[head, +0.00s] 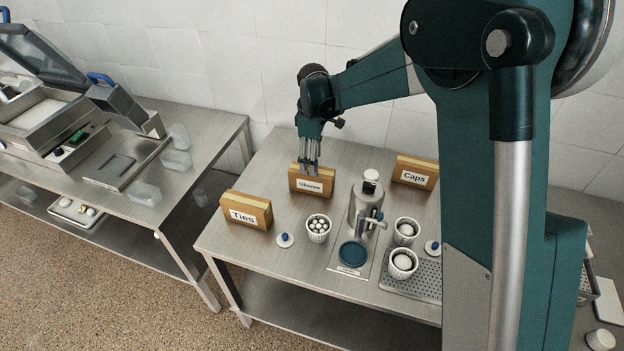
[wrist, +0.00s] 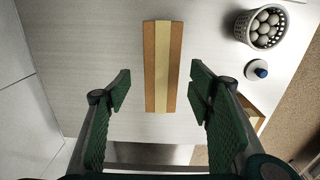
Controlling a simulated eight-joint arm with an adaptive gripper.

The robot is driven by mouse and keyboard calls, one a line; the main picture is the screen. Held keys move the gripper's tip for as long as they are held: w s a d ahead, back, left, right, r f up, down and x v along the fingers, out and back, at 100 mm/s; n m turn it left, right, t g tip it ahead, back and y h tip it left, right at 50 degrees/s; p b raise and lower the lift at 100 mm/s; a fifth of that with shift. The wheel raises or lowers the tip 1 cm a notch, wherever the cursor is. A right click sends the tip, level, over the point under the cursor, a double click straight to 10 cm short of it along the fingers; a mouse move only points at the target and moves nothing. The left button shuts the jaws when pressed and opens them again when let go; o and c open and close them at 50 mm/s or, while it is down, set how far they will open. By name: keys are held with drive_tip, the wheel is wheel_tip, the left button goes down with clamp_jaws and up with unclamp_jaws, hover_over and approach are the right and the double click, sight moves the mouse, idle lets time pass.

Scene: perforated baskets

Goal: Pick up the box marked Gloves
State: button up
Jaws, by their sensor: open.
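The box marked Gloves (head: 312,183) is a brown box with a white label, standing upright at the back middle of the steel table. In the wrist view I see its top (wrist: 162,65) as a pale strip between two brown edges; its label is hidden there. My gripper (head: 310,168) points down right at the box's top in the head view. In the wrist view the green fingers (wrist: 161,88) are apart, one on each side of the box's line, with clear gaps. Whether the tips are below the box's top I cannot tell.
The Ties box (head: 246,212) stands front left and the Caps box (head: 415,172) back right. A basket of white balls (head: 318,229), a blue-knobbed lid (head: 285,240) and a metal machine (head: 366,202) stand in front. The wall is behind. Bare table lies around the Gloves box.

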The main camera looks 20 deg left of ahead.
sight(312, 182)
drive_tip(key=shift+f, duration=1.8)
drive_tip(key=shift+f, duration=1.3)
drive_tip(key=shift+s+a+f, duration=0.15)
drive_tip(key=shift+f, duration=2.45)
drive_tip(key=c, duration=1.1)
